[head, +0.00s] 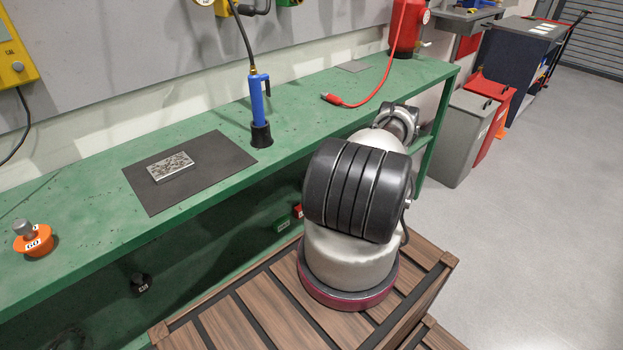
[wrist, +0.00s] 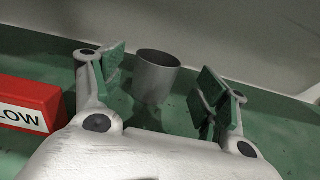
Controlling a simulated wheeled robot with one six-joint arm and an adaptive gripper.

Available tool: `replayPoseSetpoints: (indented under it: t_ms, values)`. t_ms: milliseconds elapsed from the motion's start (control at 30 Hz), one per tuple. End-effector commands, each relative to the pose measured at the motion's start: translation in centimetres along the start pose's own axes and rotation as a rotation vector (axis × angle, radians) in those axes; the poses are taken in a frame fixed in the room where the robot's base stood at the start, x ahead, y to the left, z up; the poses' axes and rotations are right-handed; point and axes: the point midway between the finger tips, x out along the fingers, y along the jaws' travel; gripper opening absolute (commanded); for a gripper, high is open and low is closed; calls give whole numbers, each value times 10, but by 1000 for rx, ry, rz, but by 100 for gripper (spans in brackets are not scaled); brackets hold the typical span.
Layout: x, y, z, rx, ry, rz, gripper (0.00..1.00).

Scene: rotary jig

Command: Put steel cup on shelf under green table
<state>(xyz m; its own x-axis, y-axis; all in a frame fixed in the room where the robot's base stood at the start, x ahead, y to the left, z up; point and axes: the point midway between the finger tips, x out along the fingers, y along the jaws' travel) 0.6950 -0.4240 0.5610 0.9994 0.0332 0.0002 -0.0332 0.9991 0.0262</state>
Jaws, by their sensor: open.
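A plain grey steel cup (wrist: 155,78) stands upright on a green surface in the wrist view. My gripper (wrist: 163,80) is open, with one finger on each side of the cup and a visible gap on the right. In the head view my arm hides the gripper, and I do not see the cup there.
A red block marked "LOW" (wrist: 30,105) is close left of my gripper. A black knob-like object (head: 140,284) sits below the tabletop.

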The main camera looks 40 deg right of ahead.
Motion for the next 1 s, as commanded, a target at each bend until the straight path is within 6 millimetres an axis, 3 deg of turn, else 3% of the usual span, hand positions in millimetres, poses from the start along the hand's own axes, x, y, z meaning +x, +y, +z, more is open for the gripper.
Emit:
replayPoseSetpoints:
  t_ms: [100, 300, 1000]
  values:
    - [-20, 0, 0, 1, 1, -2, 74]
    - [-34, 0, 0, 0, 0, 1, 74]
    - [-35, 0, 0, 0, 0, 1, 74]
